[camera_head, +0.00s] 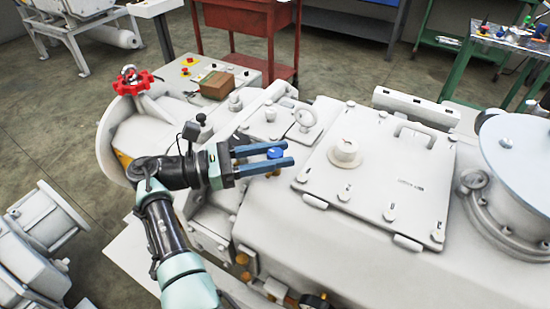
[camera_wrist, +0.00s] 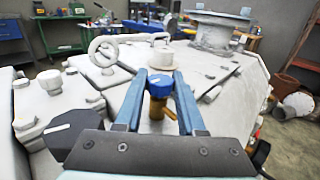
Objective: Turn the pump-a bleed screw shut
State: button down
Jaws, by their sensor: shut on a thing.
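A blue-capped screw (camera_wrist: 160,82) with a brass stem (camera_wrist: 157,107) stands upright between my gripper's fingers in the wrist view. Only the blue cap (camera_head: 275,152) shows in the head view, between the two fingers. My gripper (camera_head: 291,154) has two long blue fingers and reaches in from the left over the pale machine housing. In the wrist view the fingers of my gripper (camera_wrist: 159,73) lie on both sides of the cap and are shut on it. The foot of the stem is hidden behind the gripper's dark body. No pump label is readable.
A lifting ring (camera_head: 306,118) stands close behind the fingers. A bolted cover plate (camera_head: 380,165) with a round white knob (camera_head: 345,152) lies right of them. A red handwheel (camera_head: 132,81) and a brown box (camera_head: 217,85) are farther left. A dark knob (camera_wrist: 74,130) is at lower left.

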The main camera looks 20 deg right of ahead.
dwell(0.4)
jog(key=c, duration=0.5)
grip_release()
jog(key=shift+d, duration=0.1)
jog(key=w+a+b, duration=0.1)
jog(key=a+b, duration=0.5)
jog(key=a, duration=0.7)
jog(key=shift+w+b, duration=0.4)
